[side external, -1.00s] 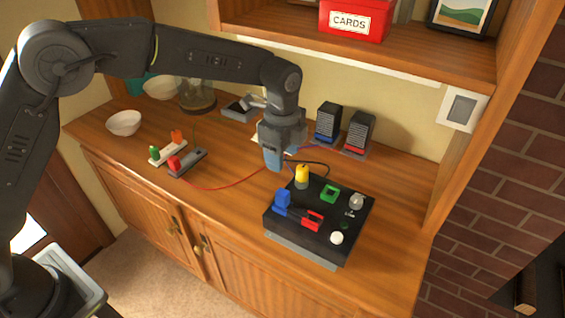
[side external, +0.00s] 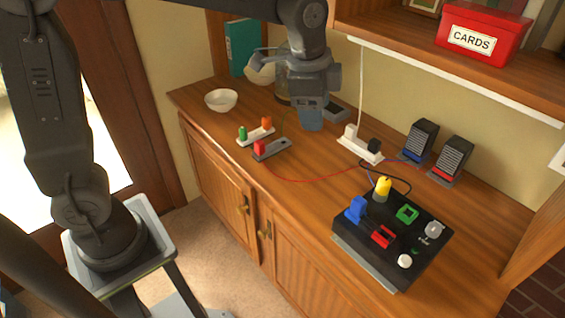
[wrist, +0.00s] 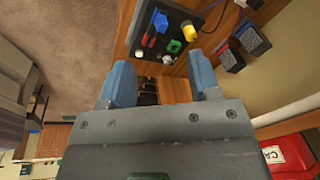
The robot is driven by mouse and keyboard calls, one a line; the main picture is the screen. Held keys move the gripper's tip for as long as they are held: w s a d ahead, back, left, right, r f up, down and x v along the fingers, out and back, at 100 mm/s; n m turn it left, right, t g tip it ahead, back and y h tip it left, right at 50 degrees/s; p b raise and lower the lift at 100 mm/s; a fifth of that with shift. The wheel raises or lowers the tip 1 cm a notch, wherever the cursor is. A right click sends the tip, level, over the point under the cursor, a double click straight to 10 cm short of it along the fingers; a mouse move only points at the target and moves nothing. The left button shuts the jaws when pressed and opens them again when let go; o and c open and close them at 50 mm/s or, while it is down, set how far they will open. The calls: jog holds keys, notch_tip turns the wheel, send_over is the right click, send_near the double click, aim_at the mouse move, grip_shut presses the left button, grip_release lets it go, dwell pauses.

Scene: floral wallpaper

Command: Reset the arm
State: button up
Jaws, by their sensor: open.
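My gripper (side external: 312,118) is over the back part of the wooden counter, with its blue fingers pointing down. In the wrist view my gripper (wrist: 160,80) shows two blue fingers spread apart with nothing between them, so it is open and empty. The black control box (side external: 405,255) sits at the counter's front right, well apart from my gripper. It carries a yellow knob, a blue lever, a red part, a green square and a white button. The box also shows in the wrist view (wrist: 180,20).
A power strip (side external: 360,150), two small speakers (side external: 420,140) and a red cards box (side external: 484,34) on a shelf are to the right. A switch block (side external: 272,148) and a white bowl (side external: 221,100) are to the left. Red and black cables cross the counter.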

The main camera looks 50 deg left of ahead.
jog(key=s+a+n+t, duration=0.1)
jog(key=s+a+n, duration=0.3)
jog(key=s, duration=0.5)
jog(key=s+a+n+t, duration=0.2)
jog(key=s+a+n, duration=0.2)
jog(key=s+n, duration=0.3)
jog(key=s, duration=0.3)
jog(key=shift+s+r, duration=0.15)
jog(key=shift+r, duration=0.1)
